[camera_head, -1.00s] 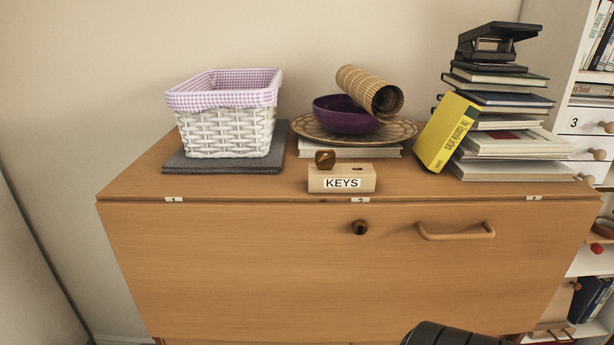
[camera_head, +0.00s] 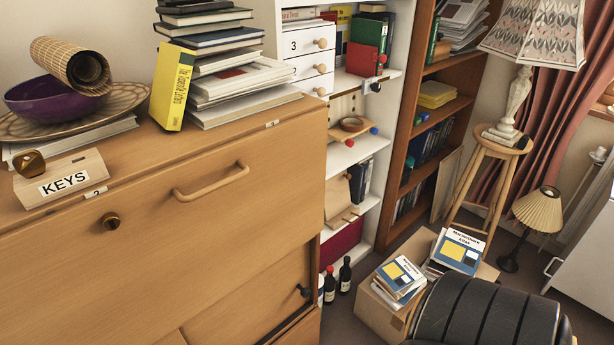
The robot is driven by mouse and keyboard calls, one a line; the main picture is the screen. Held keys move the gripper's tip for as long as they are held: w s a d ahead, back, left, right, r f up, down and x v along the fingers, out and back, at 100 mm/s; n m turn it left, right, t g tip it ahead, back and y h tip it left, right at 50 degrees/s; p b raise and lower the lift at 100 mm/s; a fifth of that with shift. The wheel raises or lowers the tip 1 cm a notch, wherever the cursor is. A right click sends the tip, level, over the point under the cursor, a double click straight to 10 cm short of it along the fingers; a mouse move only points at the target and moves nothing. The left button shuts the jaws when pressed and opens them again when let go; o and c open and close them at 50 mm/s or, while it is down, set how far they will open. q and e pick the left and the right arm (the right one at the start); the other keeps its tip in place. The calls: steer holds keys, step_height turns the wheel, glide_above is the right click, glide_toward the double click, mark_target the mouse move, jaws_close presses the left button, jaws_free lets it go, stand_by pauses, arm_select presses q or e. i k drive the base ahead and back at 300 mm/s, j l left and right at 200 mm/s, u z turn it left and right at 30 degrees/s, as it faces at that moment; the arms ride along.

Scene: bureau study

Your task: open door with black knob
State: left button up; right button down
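In the head view, a wooden bureau fills the left side. Its large front flap (camera_head: 170,215) is closed and has a wooden bar handle and a small round brass-coloured lock or knob. Below the flap, a lower door (camera_head: 255,300) appears closed and carries a small black knob (camera_head: 303,290) near its right edge. The lower part of this door is cut off by the frame. Neither of my grippers is in view.
A cardboard box (camera_head: 378,312) with books stands on the floor right of the bureau. Two dark bottles (camera_head: 345,275) stand by the white shelf (camera_head: 355,150). A wooden stool (camera_head: 490,165) holds a lamp. Some floor between the box and the shelves is clear.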

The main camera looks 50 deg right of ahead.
mark_target(249, 313)
steer(key=z, duration=1)
